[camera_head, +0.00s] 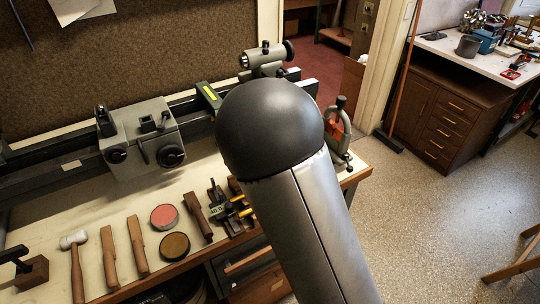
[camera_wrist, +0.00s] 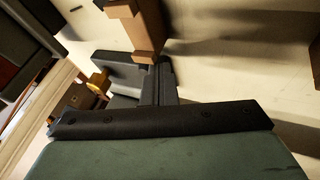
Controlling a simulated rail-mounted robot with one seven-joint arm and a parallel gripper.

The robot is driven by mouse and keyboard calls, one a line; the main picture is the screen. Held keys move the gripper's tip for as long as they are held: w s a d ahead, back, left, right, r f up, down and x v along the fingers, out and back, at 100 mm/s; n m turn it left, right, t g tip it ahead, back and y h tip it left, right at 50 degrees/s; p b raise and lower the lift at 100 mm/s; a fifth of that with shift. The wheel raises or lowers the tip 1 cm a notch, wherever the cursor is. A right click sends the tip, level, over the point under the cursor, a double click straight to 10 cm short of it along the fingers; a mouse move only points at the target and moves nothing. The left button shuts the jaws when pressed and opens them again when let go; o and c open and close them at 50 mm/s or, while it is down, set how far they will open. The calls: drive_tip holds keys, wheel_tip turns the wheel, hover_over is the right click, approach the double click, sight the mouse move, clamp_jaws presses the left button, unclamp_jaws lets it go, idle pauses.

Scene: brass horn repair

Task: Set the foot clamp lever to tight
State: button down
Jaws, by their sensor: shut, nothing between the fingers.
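In the head view, a grey lathe unit (camera_head: 141,140) with black knobs and a small lever (camera_head: 143,152) on its front sits on a long dark rail bed (camera_head: 45,180). I cannot tell whether this is the foot clamp lever, or which way it is set. My own arm hides the bench centre and my gripper there. In the wrist view, my gripper (camera_wrist: 162,66) is shut with nothing in it.
On the bench lie a mallet (camera_head: 76,262), wooden tools (camera_head: 138,246), a red round tin (camera_head: 164,217), a brown one (camera_head: 174,246) and black-and-yellow items (camera_head: 240,207). A grey clamp (camera_head: 340,138) stands at the bench's right end. Open floor (camera_head: 430,220) lies right.

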idle(0.7)
drive_tip(key=shift+w+a, duration=0.4)
drive_tip(key=shift+a, duration=0.25)
drive_tip(key=shift+s+a, duration=0.1)
drive_tip(key=shift+s+a+b, duration=0.15)
drive_tip(key=shift+a+b, duration=0.15)
drive_tip(key=s+a, duration=0.1)
drive_tip(key=a+b, duration=0.1)
drive_tip(key=shift+s+a+r, duration=0.3)
drive_tip(key=shift+s, duration=0.05)
drive_tip(key=v, duration=1)
drive_tip(key=shift+d, duration=0.3)
drive_tip(key=shift+s+r, duration=0.1)
